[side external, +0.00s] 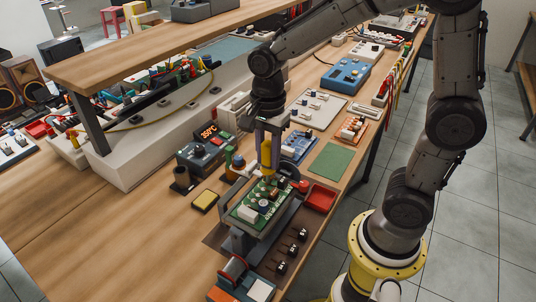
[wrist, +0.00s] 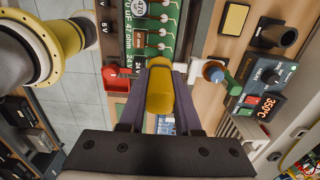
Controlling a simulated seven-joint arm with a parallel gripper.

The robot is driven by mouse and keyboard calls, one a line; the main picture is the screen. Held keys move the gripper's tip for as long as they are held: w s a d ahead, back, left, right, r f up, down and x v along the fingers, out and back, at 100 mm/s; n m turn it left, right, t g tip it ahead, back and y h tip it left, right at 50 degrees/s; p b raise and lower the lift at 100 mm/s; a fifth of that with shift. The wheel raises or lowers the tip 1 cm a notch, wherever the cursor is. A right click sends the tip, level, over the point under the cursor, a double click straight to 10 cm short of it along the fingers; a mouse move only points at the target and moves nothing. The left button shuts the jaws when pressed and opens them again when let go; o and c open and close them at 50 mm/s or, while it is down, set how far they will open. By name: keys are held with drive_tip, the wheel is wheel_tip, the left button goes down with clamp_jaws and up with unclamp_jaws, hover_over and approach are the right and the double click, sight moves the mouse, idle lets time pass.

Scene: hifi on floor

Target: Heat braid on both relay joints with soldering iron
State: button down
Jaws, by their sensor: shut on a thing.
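My gripper (side external: 270,162) is shut on the yellow handle of the soldering iron (side external: 266,150), upright above the board. In the wrist view the yellow handle (wrist: 160,88) sits between my two fingers. The iron's tip is hidden or too small to make out. The green circuit board (side external: 250,210) is held tilted in a grey frame (side external: 236,240) below my gripper. In the wrist view the board (wrist: 168,50) carries several components and 24V labels close beyond the handle. I cannot make out the relay joints or the braid, or whether the iron touches them.
The soldering station (side external: 206,140) reads 350°C, left of my gripper. A dark iron stand (side external: 181,180) and a yellow sponge pad (side external: 205,200) stand left of the board.

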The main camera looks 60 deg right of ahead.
sight(268, 143)
idle(0.4)
drive_tip(key=shift+r, duration=2.25)
drive_tip(key=shift+d+f, duration=0.55)
drive_tip(key=shift+f, duration=0.4)
drive_tip(key=shift+d+f, duration=0.55)
drive_tip(key=shift+f, duration=0.35)
drive_tip(key=shift+f, duration=0.45)
idle(1.5)
wheel_tip(268, 143, up, 5)
drive_tip(key=shift+f, duration=0.2)
idle(0.5)
